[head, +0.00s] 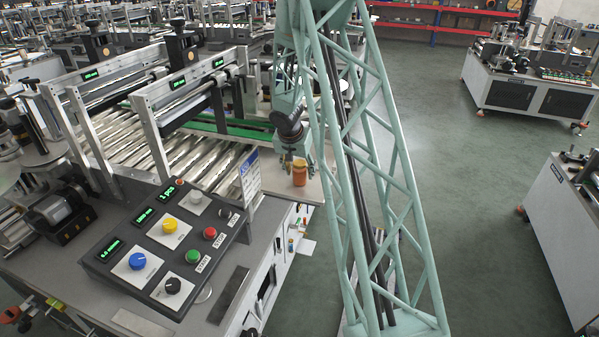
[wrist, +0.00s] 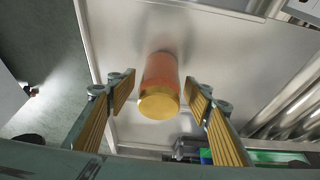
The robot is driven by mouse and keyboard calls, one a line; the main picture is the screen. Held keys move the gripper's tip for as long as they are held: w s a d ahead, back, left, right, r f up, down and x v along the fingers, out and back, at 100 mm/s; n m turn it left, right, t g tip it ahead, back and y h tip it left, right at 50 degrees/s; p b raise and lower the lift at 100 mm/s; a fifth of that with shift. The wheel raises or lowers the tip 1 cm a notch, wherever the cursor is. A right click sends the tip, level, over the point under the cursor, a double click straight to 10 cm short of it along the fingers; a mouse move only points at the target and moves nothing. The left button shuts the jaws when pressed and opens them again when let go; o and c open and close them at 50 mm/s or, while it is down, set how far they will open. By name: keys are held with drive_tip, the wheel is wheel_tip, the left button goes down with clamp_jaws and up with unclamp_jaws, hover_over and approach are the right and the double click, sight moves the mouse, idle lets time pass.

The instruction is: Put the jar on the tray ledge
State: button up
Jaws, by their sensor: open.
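The jar (head: 299,174) is orange with a yellow lid. It appears upright on the pale tray ledge (head: 312,194) at the right end of the labelling machine. In the wrist view the jar (wrist: 160,73) is between my two fingers, its lid towards the camera, with the pale ledge surface (wrist: 215,48) behind it. My gripper (head: 296,160) is right at the jar in the head view. In the wrist view my gripper (wrist: 161,84) is open, with a visible gap between each finger and the jar. The jar's base is hidden in the wrist view.
Metal rollers (head: 190,155) and a green strip (head: 235,132) lie left of the ledge. The ledge's outer edge drops to the green floor (head: 450,200), which is open to the right.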

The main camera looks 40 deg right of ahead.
drive_tip(key=shift+r, duration=0.15)
drive_tip(key=shift+a+r+p, duration=0.1)
drive_tip(key=shift+r+p, duration=0.2)
drive_tip(key=shift+r, duration=0.15)
drive_tip(key=p+v, duration=0.1)
drive_tip(key=v, duration=1)
drive_tip(key=shift+s+a+r, duration=0.1)
drive_tip(key=shift+s, duration=0.05)
idle(0.5)
drive_tip(key=s+a+r+n+t, duration=0.1)
drive_tip(key=s+a+r+n, duration=0.2)
drive_tip(key=s+a+r, duration=0.8)
drive_tip(key=s+a+r+n, duration=0.3)
drive_tip(key=s+a+r, duration=0.5)
drive_tip(key=a+r, duration=0.6)
drive_tip(key=s+a+r+n+y, duration=0.2)
drive_tip(key=s+a, duration=0.6)
drive_tip(key=s, duration=0.5)
drive_tip(key=s+a+r+n+y, duration=0.1)
drive_tip(key=s+a+r+n, duration=0.1)
drive_tip(key=s+a, duration=0.6)
drive_tip(key=s+n, duration=0.1)
drive_tip(key=s, duration=0.4)
drive_tip(key=shift+s+a+r+n+t+y, duration=0.25)
drive_tip(key=shift+a+r+n+t+y, duration=0.05)
drive_tip(key=shift+a+n+t+y, duration=0.1)
